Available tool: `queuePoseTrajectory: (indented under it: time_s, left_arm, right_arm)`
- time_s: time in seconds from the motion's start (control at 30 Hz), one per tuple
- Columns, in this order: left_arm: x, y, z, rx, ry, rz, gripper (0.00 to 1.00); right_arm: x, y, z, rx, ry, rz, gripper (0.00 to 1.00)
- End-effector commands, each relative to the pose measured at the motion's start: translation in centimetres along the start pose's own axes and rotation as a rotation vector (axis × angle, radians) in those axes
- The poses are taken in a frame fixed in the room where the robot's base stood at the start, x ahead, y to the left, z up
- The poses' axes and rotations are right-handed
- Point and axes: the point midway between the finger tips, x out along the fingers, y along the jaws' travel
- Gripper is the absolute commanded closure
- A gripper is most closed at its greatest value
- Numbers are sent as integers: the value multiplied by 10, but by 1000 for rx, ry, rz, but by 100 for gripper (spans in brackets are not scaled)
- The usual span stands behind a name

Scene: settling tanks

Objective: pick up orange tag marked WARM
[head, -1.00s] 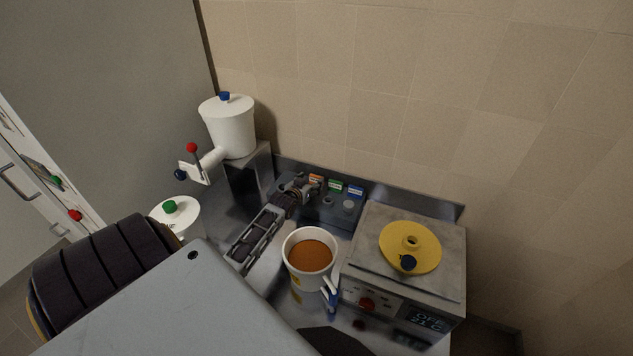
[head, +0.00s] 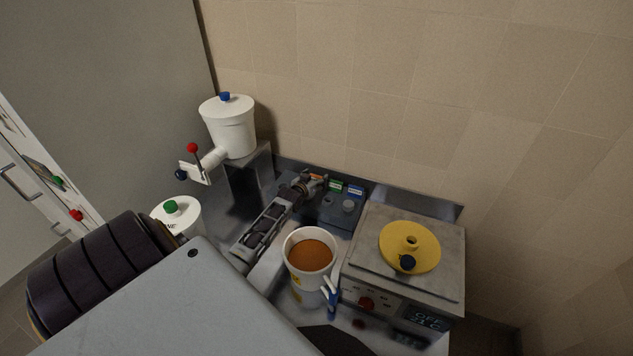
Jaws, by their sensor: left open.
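The orange tag (head: 319,178) stands at the left end of a short row of tags on the dark rack at the back of the counter. Only part of it shows, and its lettering is too small to read. My left gripper (head: 312,182) is open, with its fingertips right at the orange tag and partly covering it. I cannot tell whether the fingers touch it. A green tag (head: 336,186) and a blue tag (head: 355,190) stand to its right. My right gripper is not in view.
A white cup of brown liquid (head: 311,254) stands in front of the rack, close to my left arm. A hotplate (head: 365,262) with a yellow lid (head: 411,243) is at right. A white tank (head: 228,128) and a green-knobbed white container (head: 183,214) are at left.

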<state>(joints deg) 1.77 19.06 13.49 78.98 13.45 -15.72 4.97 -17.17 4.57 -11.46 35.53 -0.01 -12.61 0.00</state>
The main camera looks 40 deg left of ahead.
Motion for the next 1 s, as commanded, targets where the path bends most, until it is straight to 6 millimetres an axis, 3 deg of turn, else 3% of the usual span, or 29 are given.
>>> queuePoseTrajectory:
  time_s: [0.2,0.43,1.0]
  left_arm:
    - [0,0,0,0,0,0,35]
    - [0,0,0,0,0,0,65]
    - [-4,0,-12,0,2,0,65]
  right_arm:
    - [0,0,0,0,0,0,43]
    - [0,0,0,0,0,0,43]
    - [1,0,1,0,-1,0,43]
